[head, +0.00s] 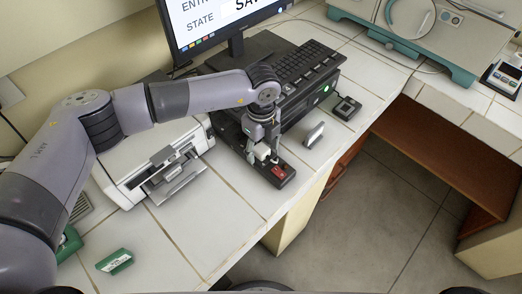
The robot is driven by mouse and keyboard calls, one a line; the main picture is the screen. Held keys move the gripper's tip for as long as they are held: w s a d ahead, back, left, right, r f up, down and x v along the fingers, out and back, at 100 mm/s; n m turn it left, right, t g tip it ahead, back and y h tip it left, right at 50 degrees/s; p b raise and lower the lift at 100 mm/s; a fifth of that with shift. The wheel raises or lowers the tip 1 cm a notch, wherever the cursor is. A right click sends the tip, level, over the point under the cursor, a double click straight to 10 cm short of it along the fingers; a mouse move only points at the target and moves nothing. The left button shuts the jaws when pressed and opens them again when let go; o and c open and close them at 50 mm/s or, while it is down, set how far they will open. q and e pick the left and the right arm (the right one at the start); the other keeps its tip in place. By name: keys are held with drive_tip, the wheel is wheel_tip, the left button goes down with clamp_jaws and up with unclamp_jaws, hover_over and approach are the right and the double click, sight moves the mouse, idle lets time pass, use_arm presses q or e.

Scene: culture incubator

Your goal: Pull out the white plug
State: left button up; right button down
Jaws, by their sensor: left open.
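A black power strip (288,180) with a red switch (278,171) lies on the white tiled bench, near its front edge. My left gripper (262,154) points down over the strip, just behind the red switch. Its jaws are open. The white plug (262,150) shows as a small pale shape between the fingers, partly hidden by them. I cannot tell whether the fingers touch it. My right gripper is not in view.
A monitor (215,18) and a black keyboard (305,62) stand behind the gripper. A white printer-like device (125,172) is to the left.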

sight(261, 148)
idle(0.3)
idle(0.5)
use_arm(q)
drive_tip(key=shift+b, duration=0.35)
drive_tip(key=shift+c, duration=0.2)
clamp_jaws()
idle(0.4)
drive_tip(key=shift+r+p, duration=1.7)
drive_tip(key=shift+r, duration=1.3)
